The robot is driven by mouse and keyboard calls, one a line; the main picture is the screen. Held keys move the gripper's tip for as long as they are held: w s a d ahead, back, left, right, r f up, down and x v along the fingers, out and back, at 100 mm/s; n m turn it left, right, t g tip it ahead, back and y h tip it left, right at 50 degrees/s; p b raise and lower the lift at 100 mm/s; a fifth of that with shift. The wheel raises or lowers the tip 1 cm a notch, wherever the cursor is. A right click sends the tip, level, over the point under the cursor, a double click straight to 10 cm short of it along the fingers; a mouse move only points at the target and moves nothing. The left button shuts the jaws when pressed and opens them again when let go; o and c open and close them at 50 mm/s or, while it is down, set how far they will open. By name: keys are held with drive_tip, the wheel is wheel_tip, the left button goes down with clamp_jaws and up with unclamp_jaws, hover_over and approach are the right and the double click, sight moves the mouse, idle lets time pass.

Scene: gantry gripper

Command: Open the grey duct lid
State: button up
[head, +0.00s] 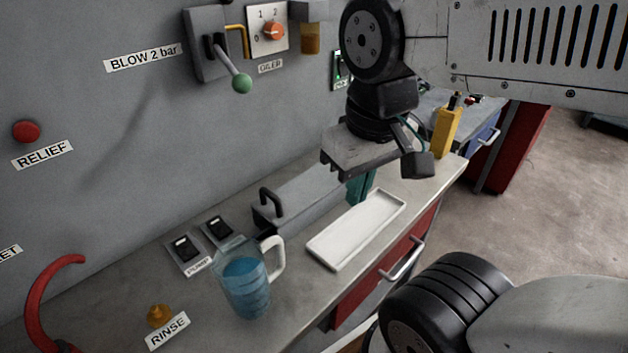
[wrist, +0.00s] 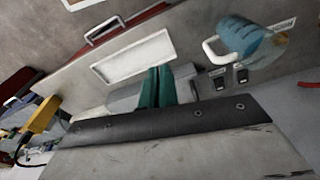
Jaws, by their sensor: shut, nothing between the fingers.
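The grey duct lid (head: 310,193) lies along the counter at the foot of the wall, with a black handle (head: 270,203) at its left end. It looks closed. My gripper (head: 358,190) has teal fingers, pointing down by the right end of the duct. The fingers are together and empty, away from the handle. I cannot tell whether they touch the duct. In the wrist view the teal fingers (wrist: 157,87) stand in front of the grey duct (wrist: 125,101).
A white tray (head: 322,246) lies in front of the duct. A jug of blue liquid (head: 247,285) stands near two switches (head: 184,248) to the left. A yellow device (head: 446,132) is at the far right. A green-knobbed lever (head: 240,82) juts from the wall above.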

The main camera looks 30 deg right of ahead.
drive_tip(key=o, duration=0.5)
drive_tip(key=shift+a, duration=0.1)
drive_tip(key=shift+o, duration=0.3)
drive_tip(key=shift+w+a+f, duration=0.15)
drive_tip(key=shift+a+f, duration=0.1)
drive_tip(key=shift+f, duration=0.05)
drive_tip(key=n+g+h, duration=0.1)
drive_tip(key=n+h, duration=0.1)
approach(268, 192)
drive_tip(key=f, duration=0.2)
drive_tip(key=d+f, duration=0.1)
drive_tip(key=f, duration=0.5)
drive_tip(key=shift+d, duration=0.15)
drive_tip(key=shift+r, duration=0.1)
clamp_jaws()
drive_tip(key=shift+w+d+r, duration=0.1)
drive_tip(key=shift+d+r, duration=0.1)
drive_tip(key=shift+r, duration=0.5)
drive_tip(key=shift+d+r, duration=0.25)
drive_tip(key=shift+r, duration=0.4)
drive_tip(key=shift+w+d+r, duration=0.1)
drive_tip(key=shift+d+r, duration=0.1)
drive_tip(key=shift+r, duration=0.5)
